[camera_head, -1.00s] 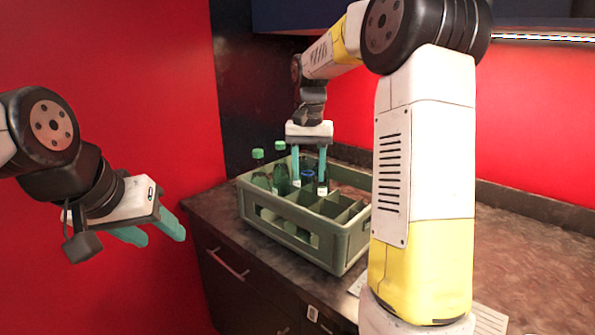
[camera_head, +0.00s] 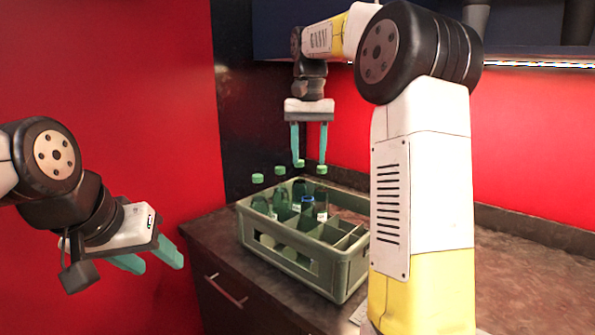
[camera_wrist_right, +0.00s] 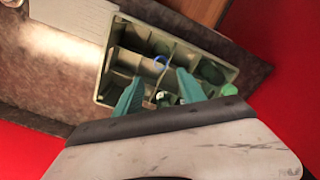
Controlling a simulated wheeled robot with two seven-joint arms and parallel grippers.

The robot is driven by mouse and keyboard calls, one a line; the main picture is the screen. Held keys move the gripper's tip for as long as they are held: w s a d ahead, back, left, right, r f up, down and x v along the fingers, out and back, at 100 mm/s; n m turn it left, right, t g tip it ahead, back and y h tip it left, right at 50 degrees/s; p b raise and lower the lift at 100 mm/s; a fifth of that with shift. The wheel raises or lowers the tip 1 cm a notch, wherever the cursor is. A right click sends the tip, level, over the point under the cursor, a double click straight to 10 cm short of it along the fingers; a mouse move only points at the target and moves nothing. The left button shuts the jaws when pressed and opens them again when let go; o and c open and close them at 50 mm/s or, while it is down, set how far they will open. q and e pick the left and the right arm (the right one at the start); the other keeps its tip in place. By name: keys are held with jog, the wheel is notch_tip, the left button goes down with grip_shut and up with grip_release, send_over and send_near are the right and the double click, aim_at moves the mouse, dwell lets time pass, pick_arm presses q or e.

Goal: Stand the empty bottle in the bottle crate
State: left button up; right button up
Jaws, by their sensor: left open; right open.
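The green bottle crate (camera_head: 345,270) stands on the dark counter and also shows in the right wrist view (camera_wrist_right: 103,82). A bottle with a blue top (camera_head: 307,203) stands inside it; from above the top looks like a blue ring (camera_wrist_right: 160,60). Its lower part is hidden by the crate walls. I cannot tell for sure that it is the empty one. My right gripper (camera_head: 309,163) is open and empty above the crate, fingers pointing down, clear of the blue top. My left gripper (camera_head: 158,265) is open and empty, left of the counter and away from the crate.
Several green-capped bottles stand in the crate, one with its cap (camera_head: 258,179) near the left corner. Other compartments (camera_wrist_right: 133,62) look empty. A pale flat sheet (camera_wrist_right: 75,15) lies on the counter beside the crate. The dark wall and blue cupboard are behind.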

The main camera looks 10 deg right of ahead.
jog(key=s+a+f+n+t+y, duration=0.1)
jog(key=s+f+n+t, duration=0.1)
jog(key=s, duration=1)
jog(key=s+a+f+n+t+y, duration=0.1)
jog(key=s+f+t, duration=0.3)
jog(key=s+f, duration=0.3)
jog(key=s, duration=0.5)
jog(key=shift+s+n, duration=0.15)
jog(key=shift+n, duration=0.25)
jog(key=shift+a, duration=0.1)
